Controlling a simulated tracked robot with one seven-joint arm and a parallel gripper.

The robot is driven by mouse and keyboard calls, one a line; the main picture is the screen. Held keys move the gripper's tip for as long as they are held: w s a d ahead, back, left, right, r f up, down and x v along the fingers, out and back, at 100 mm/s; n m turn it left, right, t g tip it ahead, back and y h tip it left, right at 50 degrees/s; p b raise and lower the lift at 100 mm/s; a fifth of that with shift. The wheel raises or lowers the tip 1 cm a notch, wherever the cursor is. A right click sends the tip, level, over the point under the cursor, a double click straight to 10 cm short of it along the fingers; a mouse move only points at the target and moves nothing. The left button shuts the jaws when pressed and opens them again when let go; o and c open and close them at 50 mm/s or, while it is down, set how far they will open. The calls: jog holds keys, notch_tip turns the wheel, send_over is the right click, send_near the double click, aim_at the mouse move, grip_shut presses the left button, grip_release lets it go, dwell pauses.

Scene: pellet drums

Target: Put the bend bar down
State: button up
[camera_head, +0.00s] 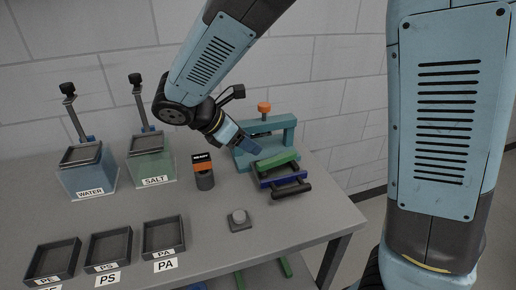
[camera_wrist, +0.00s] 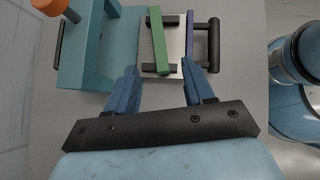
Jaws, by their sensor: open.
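A green bar (camera_head: 278,160) lies across dark supports beside the teal press, and a blue bar (camera_head: 284,175) lies just in front of it. I cannot tell by look which one is the bend bar. In the wrist view the green bar (camera_wrist: 160,42) lies slightly slanted over a silver plate, and the blue bar (camera_wrist: 190,36) runs along the plate's right side. My gripper (camera_wrist: 161,80) is open, its blue fingers apart with nothing held between them; the green bar's near end is just beyond the gap. In the head view my gripper (camera_head: 247,147) is beside the green bar's left end.
The teal press (camera_head: 284,127) with an orange knob (camera_head: 264,108) stands behind. A black-and-orange canister (camera_head: 204,172), a grey button (camera_head: 239,219), water (camera_head: 88,181) and salt (camera_head: 152,166) tanks and trays (camera_head: 163,237) share the bench. The bench's right edge is close to the bars.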

jog(key=shift+v, duration=0.85)
